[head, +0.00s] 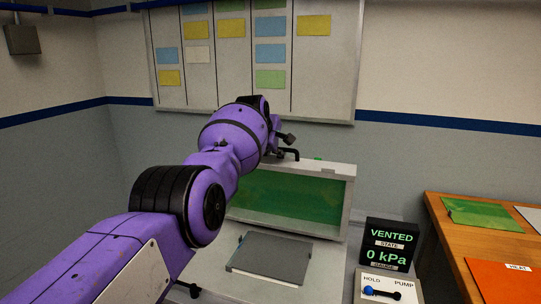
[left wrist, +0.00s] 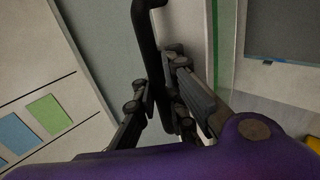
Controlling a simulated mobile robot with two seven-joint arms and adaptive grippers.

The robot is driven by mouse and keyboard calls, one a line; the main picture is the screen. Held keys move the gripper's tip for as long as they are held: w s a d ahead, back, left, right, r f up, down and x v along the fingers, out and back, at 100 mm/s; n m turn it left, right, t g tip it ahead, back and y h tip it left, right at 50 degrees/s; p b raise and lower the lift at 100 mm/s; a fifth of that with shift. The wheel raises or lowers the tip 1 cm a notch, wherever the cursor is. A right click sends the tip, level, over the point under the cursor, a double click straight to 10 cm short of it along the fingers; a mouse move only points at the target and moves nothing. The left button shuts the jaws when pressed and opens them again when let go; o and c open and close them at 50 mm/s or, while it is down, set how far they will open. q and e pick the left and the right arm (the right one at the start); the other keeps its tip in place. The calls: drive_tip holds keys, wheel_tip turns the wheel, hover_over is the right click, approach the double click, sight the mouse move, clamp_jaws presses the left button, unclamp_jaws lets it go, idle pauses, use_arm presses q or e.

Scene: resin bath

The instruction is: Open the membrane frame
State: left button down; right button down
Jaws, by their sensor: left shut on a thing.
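The membrane frame (head: 335,172), a pale rim around a green sheet (head: 285,197), stands raised and tilted up at the back of the bench unit. A black handle (head: 292,153) is on its top edge. My left gripper (head: 283,145) is at that handle, partly hidden behind my own purple arm. In the left wrist view my left gripper (left wrist: 163,108) is shut on the black handle (left wrist: 150,45), with a finger on each side of it. A dark grey flat plate (head: 272,256) lies on the bed in front of the frame. My right gripper is not in view.
A display (head: 390,246) right of the bed reads VENTED, 0 kPa. Below it is a HOLD/PUMP panel (head: 388,288) with a blue-knobbed lever toward HOLD. A wooden table (head: 452,233) with green and orange sheets is at right. A card board (head: 255,90) hangs behind.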

use_arm(q)
drive_tip(key=shift+w+r, duration=0.35)
drive_tip(key=shift+r, duration=0.35)
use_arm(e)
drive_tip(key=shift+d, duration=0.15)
use_arm(q)
drive_tip(key=shift+r, duration=0.2)
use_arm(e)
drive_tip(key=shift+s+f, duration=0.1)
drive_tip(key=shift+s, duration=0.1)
use_arm(q)
drive_tip(key=c, duration=2.1)
unclamp_jaws()
drive_tip(key=shift+s, duration=0.2)
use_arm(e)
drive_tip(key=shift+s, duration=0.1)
use_arm(q)
drive_tip(key=shift+f, duration=0.15)
